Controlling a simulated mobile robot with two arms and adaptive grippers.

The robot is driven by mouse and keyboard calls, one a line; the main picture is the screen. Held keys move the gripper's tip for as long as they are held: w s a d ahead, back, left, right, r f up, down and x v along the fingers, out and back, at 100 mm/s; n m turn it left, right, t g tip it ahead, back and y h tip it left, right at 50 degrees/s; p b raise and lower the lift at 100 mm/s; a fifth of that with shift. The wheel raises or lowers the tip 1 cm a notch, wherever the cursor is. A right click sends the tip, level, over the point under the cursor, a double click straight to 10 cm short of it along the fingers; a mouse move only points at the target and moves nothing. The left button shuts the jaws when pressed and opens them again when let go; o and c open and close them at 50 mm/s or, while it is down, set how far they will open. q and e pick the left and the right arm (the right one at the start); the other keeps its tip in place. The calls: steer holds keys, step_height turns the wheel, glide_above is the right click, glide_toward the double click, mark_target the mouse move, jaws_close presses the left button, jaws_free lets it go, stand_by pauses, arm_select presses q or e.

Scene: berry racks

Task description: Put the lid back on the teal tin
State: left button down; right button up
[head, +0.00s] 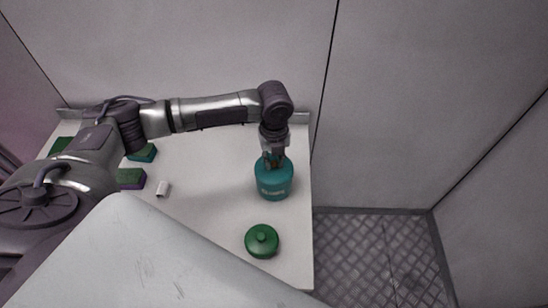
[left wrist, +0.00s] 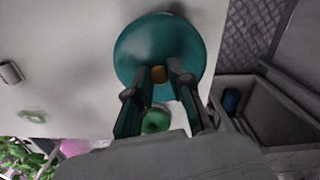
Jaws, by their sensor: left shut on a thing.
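The teal tin (head: 274,186) stands upright on the white table toward its right side, with pale lettering on its front. My left gripper (head: 274,162) points down at its top. In the left wrist view, the round teal lid (left wrist: 140,50) has a small orange-brown knob (left wrist: 159,74), and my left gripper (left wrist: 166,78) is shut on that knob. The lid is over the tin's top; I cannot tell whether it sits fully down on the rim. My right gripper is not in view.
A green lidded tin (head: 262,241) stands nearer the front edge; it shows in the left wrist view (left wrist: 156,121). The table (head: 213,221) is clear between.

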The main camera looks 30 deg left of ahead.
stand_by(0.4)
arm_select(q)
steer(key=c, duration=1)
jaws_free()
steer(key=shift+o, duration=0.5)
steer(key=o, duration=0.4)
steer(key=shift+r, duration=0.1)
step_height(320, 180, up, 7)
steer(key=p, duration=0.7)
steer(key=shift+p, duration=0.4)
